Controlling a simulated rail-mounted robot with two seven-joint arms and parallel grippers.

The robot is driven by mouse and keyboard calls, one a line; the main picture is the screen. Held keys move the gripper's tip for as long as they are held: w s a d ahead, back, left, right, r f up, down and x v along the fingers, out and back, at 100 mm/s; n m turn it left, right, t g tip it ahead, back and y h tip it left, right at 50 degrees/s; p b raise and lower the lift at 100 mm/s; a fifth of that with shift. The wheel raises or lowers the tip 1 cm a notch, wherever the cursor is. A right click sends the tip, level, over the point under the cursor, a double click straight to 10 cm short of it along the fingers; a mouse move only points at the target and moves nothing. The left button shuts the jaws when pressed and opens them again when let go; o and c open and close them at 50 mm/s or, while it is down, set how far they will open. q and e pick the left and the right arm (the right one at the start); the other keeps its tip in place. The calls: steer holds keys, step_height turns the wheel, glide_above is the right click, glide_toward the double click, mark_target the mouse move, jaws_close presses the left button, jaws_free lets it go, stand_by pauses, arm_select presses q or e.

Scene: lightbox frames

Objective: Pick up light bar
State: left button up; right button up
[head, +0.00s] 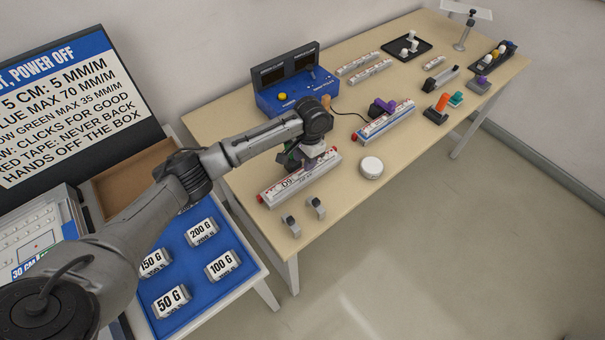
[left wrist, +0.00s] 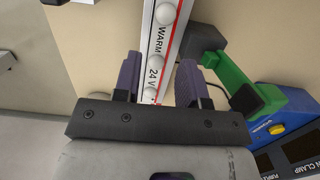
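A long white light bar marked D9 (head: 297,181), with red end caps, lies near the front left of the wooden table. In the left wrist view the light bar (left wrist: 160,50) shows round white lamps and the print WARM 24 V. My left gripper (head: 310,160) is over the bar's middle, pointing down. In the left wrist view its two purple fingers (left wrist: 160,78) stand apart, one on each side of the bar, and look open; contact is hard to judge. The fingertips are hidden by the wrist in the head view. My right gripper is not in view.
A blue tester box (head: 294,88) stands behind the bar. Another light bar (head: 384,124) with a purple clamp lies right of it. A round white puck (head: 371,167) and two small grey blocks (head: 304,216) are near the front edge. A blue tray (head: 186,262) holds labelled weights.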

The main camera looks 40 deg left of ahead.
mark_target(303, 174)
arm_select(q)
steer(key=shift+s+a+f+b, duration=0.1)
steer(key=shift+s+f+b, duration=0.15)
steer(key=shift+f, duration=1.05)
steer(key=shift+s+f+b, duration=0.15)
steer(key=shift+f+b, duration=0.1)
steer(key=shift+f, duration=1.05)
steer(key=c, duration=0.6)
